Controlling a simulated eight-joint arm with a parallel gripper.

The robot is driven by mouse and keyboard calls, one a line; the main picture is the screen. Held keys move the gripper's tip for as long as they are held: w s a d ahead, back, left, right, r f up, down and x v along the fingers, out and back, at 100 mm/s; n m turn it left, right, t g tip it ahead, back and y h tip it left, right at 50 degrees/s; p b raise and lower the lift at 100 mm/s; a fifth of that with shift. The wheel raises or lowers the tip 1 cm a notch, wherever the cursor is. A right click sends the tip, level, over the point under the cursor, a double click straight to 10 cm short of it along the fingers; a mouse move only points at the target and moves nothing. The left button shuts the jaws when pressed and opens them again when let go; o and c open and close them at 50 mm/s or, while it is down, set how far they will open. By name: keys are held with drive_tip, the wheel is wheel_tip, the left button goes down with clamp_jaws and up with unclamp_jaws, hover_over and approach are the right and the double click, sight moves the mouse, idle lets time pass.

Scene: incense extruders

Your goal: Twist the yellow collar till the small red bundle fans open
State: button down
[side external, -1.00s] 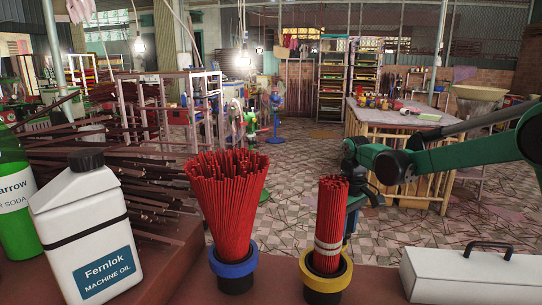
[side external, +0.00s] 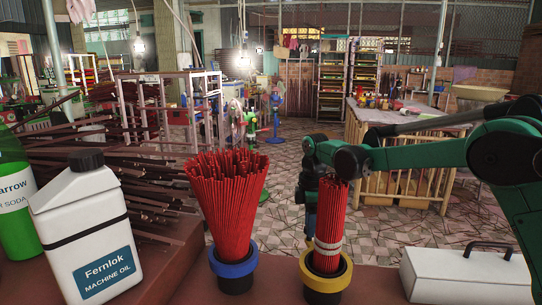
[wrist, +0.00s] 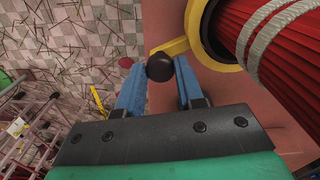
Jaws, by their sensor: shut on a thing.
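The small red bundle (side external: 330,215) stands upright and narrow, tied by pale bands, in a black cup with a yellow collar (side external: 341,282). In the wrist view the bundle (wrist: 275,42) and the yellow collar (wrist: 196,38) show at the upper right. A yellow lever (wrist: 172,47) sticks out from the collar and ends in a black knob (wrist: 160,68). My gripper (wrist: 158,76) is shut on this knob, with a blue finger on each side. In the side view my gripper is beyond the bundle and partly hidden by it.
A wide, fanned red bundle (side external: 228,195) stands to the left in a cup with a blue collar (side external: 235,269). A white machine oil jug (side external: 85,235) and a green bottle (side external: 15,190) are at far left. A white toolbox (side external: 465,275) lies at right.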

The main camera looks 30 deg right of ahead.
drive_tip(key=shift+w+a+n, duration=0.25)
drive_tip(key=shift+a+n, duration=0.65)
drive_tip(key=shift+n, duration=0.5)
drive_tip(key=c, duration=0.5)
unclamp_jaws()
drive_tip(key=shift+c, duration=0.2)
wheel_tip(320, 180, up, 6)
drive_tip(key=shift+f, duration=0.2)
drive_tip(key=shift+a, duration=0.1)
